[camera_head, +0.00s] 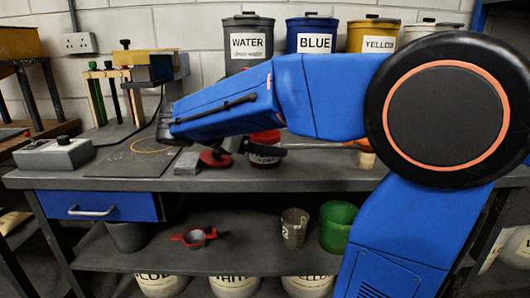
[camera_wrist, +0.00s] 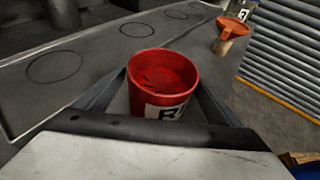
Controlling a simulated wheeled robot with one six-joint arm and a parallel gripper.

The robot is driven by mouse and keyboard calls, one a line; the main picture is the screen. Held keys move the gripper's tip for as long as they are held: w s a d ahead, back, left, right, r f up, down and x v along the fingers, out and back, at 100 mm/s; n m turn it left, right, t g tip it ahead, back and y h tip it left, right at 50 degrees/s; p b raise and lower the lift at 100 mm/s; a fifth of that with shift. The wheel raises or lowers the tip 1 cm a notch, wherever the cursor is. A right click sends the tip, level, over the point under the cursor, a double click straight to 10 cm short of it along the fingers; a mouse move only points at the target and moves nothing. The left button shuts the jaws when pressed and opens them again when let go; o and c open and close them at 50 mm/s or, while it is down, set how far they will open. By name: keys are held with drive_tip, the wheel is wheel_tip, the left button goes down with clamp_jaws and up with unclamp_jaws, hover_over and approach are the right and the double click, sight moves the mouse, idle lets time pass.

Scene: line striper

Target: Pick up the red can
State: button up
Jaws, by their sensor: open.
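The red can (camera_wrist: 163,80) stands upright on the grey bench in the wrist view, open at the top, with a white label carrying dark lettering on its near side. In the head view the red can (camera_head: 264,150) shows only in part behind my arm and gripper. My gripper (camera_wrist: 165,92) is open, with one finger on each side of the can. Whether the fingers touch the can I cannot tell. In the head view my gripper (camera_head: 262,151) is at the can, low over the bench top.
The bench top (camera_head: 330,172) has dark circles marked on it. An orange funnel-like thing (camera_wrist: 233,28) stands beyond the can. Large WATER (camera_head: 248,45), BLUE (camera_head: 312,36) and YELLOW (camera_head: 372,36) containers stand at the back. A red flat piece (camera_head: 215,158) lies left of the can.

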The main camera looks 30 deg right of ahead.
drive_tip(key=shift+x, duration=2.05)
drive_tip(key=shift+r, duration=0.1)
drive_tip(key=shift+c, duration=0.4)
drive_tip(key=c, duration=1.6)
